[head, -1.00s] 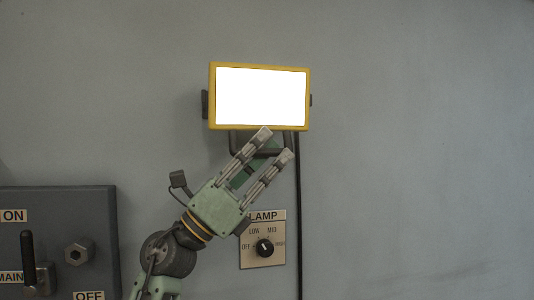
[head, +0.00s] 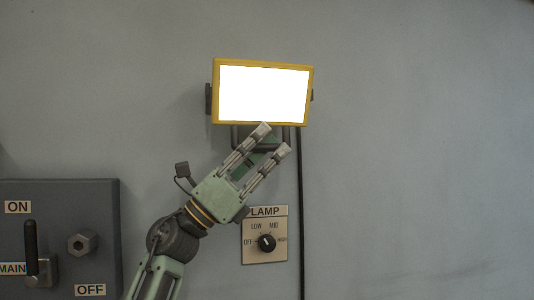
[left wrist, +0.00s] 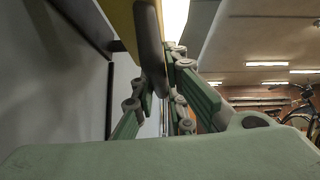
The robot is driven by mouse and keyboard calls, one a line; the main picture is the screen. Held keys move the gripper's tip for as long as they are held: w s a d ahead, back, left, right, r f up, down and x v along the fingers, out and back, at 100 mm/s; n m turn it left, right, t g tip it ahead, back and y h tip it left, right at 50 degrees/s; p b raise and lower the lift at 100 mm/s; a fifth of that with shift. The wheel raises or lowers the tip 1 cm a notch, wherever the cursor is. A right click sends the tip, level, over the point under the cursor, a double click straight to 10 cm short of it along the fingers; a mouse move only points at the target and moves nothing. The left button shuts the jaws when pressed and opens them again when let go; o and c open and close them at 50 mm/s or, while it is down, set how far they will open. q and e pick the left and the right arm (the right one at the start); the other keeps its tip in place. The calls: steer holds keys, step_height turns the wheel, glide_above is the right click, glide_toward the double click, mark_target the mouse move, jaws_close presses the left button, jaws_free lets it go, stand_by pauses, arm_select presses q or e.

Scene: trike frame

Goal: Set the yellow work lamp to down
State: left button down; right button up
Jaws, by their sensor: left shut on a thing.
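The yellow work lamp (head: 263,94) is mounted on the grey wall. Its lit white face points towards me, roughly level. A dark handle (head: 236,138) hangs under its lower edge. My left gripper (head: 272,140) reaches up from the lower left and is shut on this handle, its fingers slanting up to the right. In the left wrist view the dark handle (left wrist: 151,45) runs between the green finger links, with part of the yellow housing (left wrist: 121,20) above. The fingertips' contact is partly hidden there. My right gripper is in neither view.
A lamp dial panel (head: 265,235) with a black knob sits just below and right of my gripper. A dark cable (head: 301,200) runs down the wall. A grey switch box (head: 60,240) with a lever is at lower left. The wall to the right is clear.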

arm_select(q)
steer(key=shift+w+a+r+n+t, duration=0.3)
steer(key=shift+w+a+r+t, duration=0.1)
steer(key=shift+a+t, duration=0.15)
steer(key=shift+w+a+r, duration=0.1)
steer(key=shift+w+a, duration=0.1)
steer(key=shift+w, duration=0.45)
steer(key=shift+w+a+r, duration=0.1)
steer(key=shift+w+a, duration=0.1)
steer(key=shift+w, duration=0.4)
steer(key=c, duration=1.8)
jaws_free()
steer(key=shift+o, duration=0.2)
steer(key=shift+w+d+f, duration=0.2)
steer(key=shift+w+d, duration=0.05)
steer(key=shift+w, duration=0.1)
steer(key=shift+s+a+f, duration=0.1)
steer(key=shift+s+f, duration=0.05)
steer(key=shift+f, duration=0.1)
steer(key=v, duration=1.1)
steer(key=shift+a+f, duration=0.25)
steer(key=shift+a, duration=0.05)
